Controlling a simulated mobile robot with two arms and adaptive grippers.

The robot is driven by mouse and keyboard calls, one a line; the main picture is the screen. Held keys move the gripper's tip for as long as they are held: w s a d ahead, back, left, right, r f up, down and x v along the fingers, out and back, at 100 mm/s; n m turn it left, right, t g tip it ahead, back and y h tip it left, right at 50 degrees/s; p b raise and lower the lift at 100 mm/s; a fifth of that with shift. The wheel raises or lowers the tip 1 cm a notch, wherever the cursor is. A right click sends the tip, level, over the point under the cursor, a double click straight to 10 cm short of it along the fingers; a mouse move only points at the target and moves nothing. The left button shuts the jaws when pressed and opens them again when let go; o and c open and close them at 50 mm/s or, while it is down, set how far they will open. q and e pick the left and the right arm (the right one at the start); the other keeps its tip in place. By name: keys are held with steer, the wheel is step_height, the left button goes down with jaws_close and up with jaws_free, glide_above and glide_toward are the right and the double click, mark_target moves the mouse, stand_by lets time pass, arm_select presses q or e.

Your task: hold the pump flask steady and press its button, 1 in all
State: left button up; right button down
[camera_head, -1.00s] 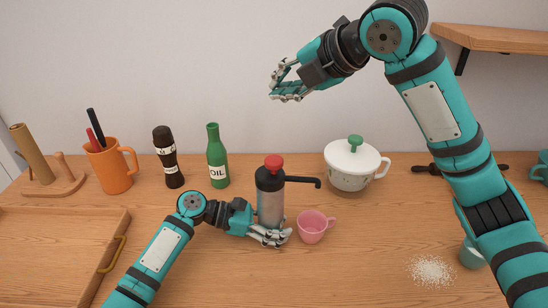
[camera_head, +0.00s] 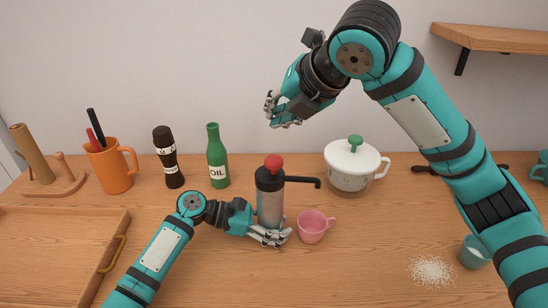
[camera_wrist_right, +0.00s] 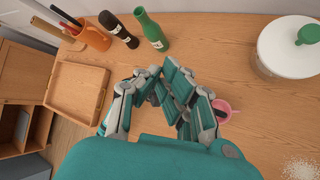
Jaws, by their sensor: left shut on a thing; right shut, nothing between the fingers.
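The pump flask (camera_head: 270,205) stands upright on the counter, with a grey body, a dark top, a red button (camera_head: 273,162) and a dark spout pointing right. My left gripper (camera_head: 272,236) is shut on the flask's lower body. My right gripper (camera_head: 282,122) is shut and empty, in the air above the flask and apart from the button. In the right wrist view its fingers (camera_wrist_right: 162,88) fill the middle and hide the flask.
A pink cup (camera_head: 313,227) stands under the spout's right side. An oil bottle (camera_head: 217,160), dark bottle (camera_head: 168,160) and orange mug (camera_head: 112,168) stand behind left. A white pot (camera_head: 349,168) is behind right. White grains (camera_head: 432,270) lie front right by a teal cup (camera_head: 473,253).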

mark_target(278, 157)
steer(key=shift+f, duration=2.65)
steer(key=shift+f, duration=0.1)
steer(key=shift+f, duration=0.35)
steer(key=shift+f, duration=1.15)
stand_by(0.3)
steer(key=shift+r, duration=1.6)
steer(key=shift+r, duration=0.1)
steer(key=shift+r, duration=2.4)
